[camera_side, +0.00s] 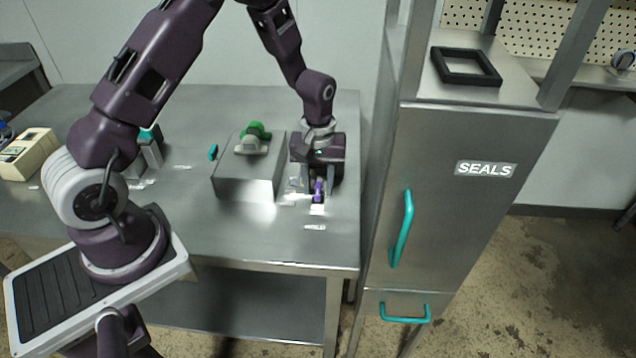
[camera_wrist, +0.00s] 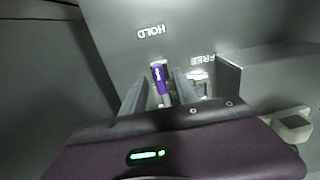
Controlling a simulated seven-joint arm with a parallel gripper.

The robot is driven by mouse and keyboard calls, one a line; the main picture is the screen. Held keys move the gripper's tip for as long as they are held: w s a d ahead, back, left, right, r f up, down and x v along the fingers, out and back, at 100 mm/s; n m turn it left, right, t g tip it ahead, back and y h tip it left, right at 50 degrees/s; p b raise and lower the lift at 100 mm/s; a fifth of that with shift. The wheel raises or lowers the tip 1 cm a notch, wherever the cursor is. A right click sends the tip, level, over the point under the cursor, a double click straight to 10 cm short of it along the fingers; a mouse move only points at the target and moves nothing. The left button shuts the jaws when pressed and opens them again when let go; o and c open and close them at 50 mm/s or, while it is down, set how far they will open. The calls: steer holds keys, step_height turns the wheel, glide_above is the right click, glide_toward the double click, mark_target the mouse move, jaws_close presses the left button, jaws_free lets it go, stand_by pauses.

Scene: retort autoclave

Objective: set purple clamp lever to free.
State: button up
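The purple clamp lever (camera_wrist: 158,79) shows in the wrist view between the two fingers of my gripper (camera_wrist: 157,83). The fingers are apart, with a gap on the left of the lever; whether the right finger touches it I cannot tell. Upside-down labels read HOLD (camera_wrist: 150,31), beyond the lever tip, and FREE (camera_wrist: 201,60), to the right. In the side view the purple lever (camera_side: 318,190) is low at the bench, below and between the fingers of my gripper (camera_side: 318,186). The lever's base is partly hidden.
A grey box (camera_side: 236,185) with a green-handled part (camera_side: 256,136) and a teal knob (camera_side: 213,152) stands just left of my gripper. A tall steel cabinet (camera_side: 470,135) marked SEALS stands to the right. The bench front (camera_side: 250,235) is clear.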

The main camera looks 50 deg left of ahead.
jaws_close()
stand_by(1.4)
